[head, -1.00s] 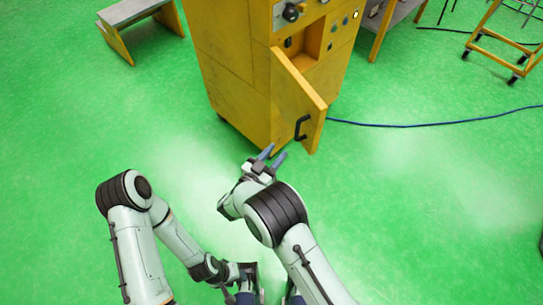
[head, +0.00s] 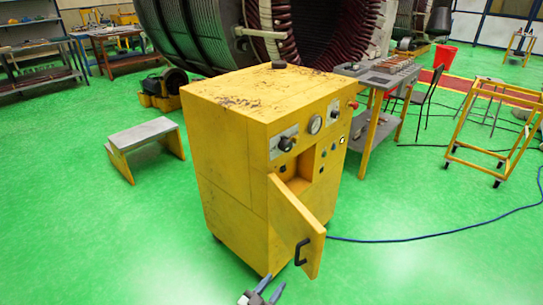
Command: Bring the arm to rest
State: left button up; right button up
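My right gripper (head: 262,292) shows at the bottom edge of the head view, just below the yellow cabinet's open door. Its two blue-grey fingers are spread apart with nothing between them. The rest of my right arm is below the picture. My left arm and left gripper are out of view. The yellow cabinet (head: 226,170) stands in the middle, with its small front door (head: 290,226) swung open and a black handle on it.
A small step bench (head: 147,134) stands left of the cabinet. A grey table (head: 378,76) and a yellow frame cart (head: 495,135) stand to the right. A blue cable (head: 430,236) crosses the green floor. A large stator (head: 230,35) fills the back.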

jog(key=s+d+f+n+g+y+p, duration=0.2)
jog(key=s+d+f+g+y+p, duration=0.15)
jog(key=d+f, duration=0.35)
jog(key=s+d+f+n+g+y+p, duration=0.1)
jog(key=s+d+f+g+y+p, duration=0.2)
jog(key=d+f, duration=0.45)
jog(key=s+a+g+y+p, duration=0.1)
jog(key=s+g+y+p, duration=0.1)
jog(key=s, duration=1.1)
jog(key=s+a+g+y+p, duration=0.1)
jog(key=s+g+y, duration=0.4)
jog(key=s, duration=0.8)
jog(key=shift+s+a+g+p, duration=0.35)
jog(key=shift+g+p, duration=0.25)
jog(key=shift+g, duration=0.65)
jog(key=shift+d, duration=0.1)
